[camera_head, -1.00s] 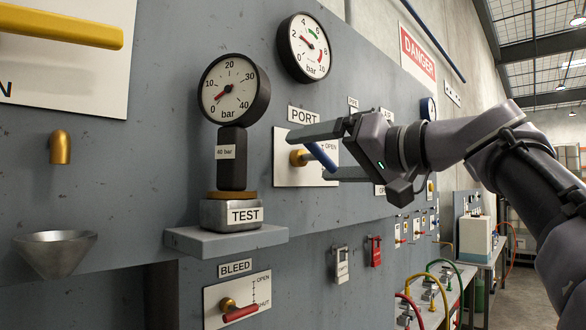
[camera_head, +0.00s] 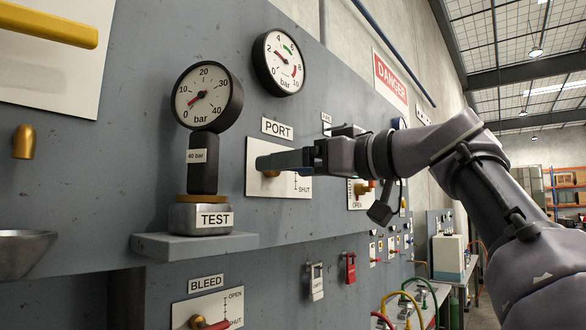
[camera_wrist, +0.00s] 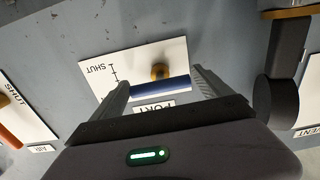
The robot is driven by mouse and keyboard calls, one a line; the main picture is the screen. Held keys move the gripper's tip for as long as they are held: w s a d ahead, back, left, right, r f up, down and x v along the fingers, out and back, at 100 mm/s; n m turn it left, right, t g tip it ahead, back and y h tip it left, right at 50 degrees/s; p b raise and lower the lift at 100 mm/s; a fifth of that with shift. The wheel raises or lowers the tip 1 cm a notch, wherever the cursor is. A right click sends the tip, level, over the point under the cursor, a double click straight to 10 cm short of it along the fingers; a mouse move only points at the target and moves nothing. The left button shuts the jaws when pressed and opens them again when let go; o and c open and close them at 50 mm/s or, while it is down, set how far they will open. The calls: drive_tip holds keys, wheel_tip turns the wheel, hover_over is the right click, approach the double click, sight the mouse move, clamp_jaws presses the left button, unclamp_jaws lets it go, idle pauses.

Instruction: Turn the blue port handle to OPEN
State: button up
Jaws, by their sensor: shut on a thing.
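The blue port handle (camera_wrist: 160,87) lies between my two fingers in the wrist view, in front of its brass stem (camera_wrist: 160,71) on a white plate (camera_wrist: 150,58). My gripper (camera_wrist: 162,88) is shut on the handle. In the head view my gripper (camera_head: 283,160) reaches left over the port plate (camera_head: 253,182), and its fingers cover most of the handle. The handle looks about level there, above the SHUT mark (camera_head: 304,189). The OPEN mark is hidden behind my gripper. The PORT label (camera_head: 277,129) is above the plate.
The TEST gauge (camera_head: 206,96) stands on a grey ledge (camera_head: 195,244) left of my gripper. A second gauge (camera_head: 278,62) is above the port. The red BLEED handle (camera_head: 214,325) is low down. A red padlock (camera_head: 350,268) hangs below my gripper.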

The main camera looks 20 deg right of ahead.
idle(0.3)
drive_tip(key=o, duration=1.1)
drive_tip(key=shift+o, duration=0.2)
drive_tip(key=v, duration=1.7)
drive_tip(key=shift+s, duration=0.15)
drive_tip(key=shift+d, duration=0.1)
